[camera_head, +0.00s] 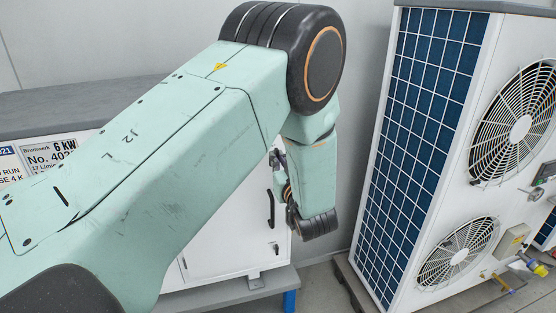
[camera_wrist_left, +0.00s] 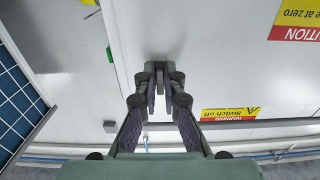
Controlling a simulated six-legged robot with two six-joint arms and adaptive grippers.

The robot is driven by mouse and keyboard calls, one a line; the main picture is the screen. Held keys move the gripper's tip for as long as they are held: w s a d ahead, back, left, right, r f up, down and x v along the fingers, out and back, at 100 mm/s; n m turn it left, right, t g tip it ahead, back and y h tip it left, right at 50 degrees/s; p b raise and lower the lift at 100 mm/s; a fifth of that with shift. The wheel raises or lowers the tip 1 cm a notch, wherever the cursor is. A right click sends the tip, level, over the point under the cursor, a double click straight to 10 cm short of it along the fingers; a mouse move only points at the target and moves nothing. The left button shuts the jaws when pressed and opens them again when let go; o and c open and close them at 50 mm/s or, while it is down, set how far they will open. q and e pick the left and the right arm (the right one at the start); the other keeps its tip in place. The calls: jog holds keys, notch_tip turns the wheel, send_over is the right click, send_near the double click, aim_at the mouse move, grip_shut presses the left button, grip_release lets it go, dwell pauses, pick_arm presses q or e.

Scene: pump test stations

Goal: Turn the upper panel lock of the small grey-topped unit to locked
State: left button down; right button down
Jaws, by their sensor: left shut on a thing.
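The small grey-topped unit (camera_head: 225,235) stands behind my left arm in the head view, with a white front, a black handle (camera_head: 270,208) and a lower panel lock (camera_head: 275,248). My left gripper (camera_head: 277,158) is at the upper part of this front, partly hidden by my arm. In the left wrist view its fingers (camera_wrist_left: 158,76) are closed together at the white panel (camera_wrist_left: 225,75), shut on the upper panel lock. The fingers cover the lock, so its turned position cannot be told. My right gripper is not in view.
A tall white unit with a blue grille (camera_head: 420,120) and two round fans (camera_head: 521,129) stands at the right. The grey top (camera_head: 80,105) and label plates (camera_head: 50,155) show at the left. A narrow floor gap lies between the units.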

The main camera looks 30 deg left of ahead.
pick_arm(q)
jog(key=shift+r, duration=0.2)
jog(key=shift+m, duration=0.5)
jog(key=m+p, duration=0.1)
jog(key=m, duration=0.2)
jog(key=shift+r+p, duration=0.15)
jog(key=shift+p, duration=0.2)
jog(key=m+p, duration=0.1)
jog(key=m, duration=0.3)
jog(key=shift+m, duration=0.3)
jog(key=m+p, duration=0.2)
jog(key=m, duration=0.3)
jog(key=shift+m+p, duration=0.35)
jog(key=shift+m, duration=1.75)
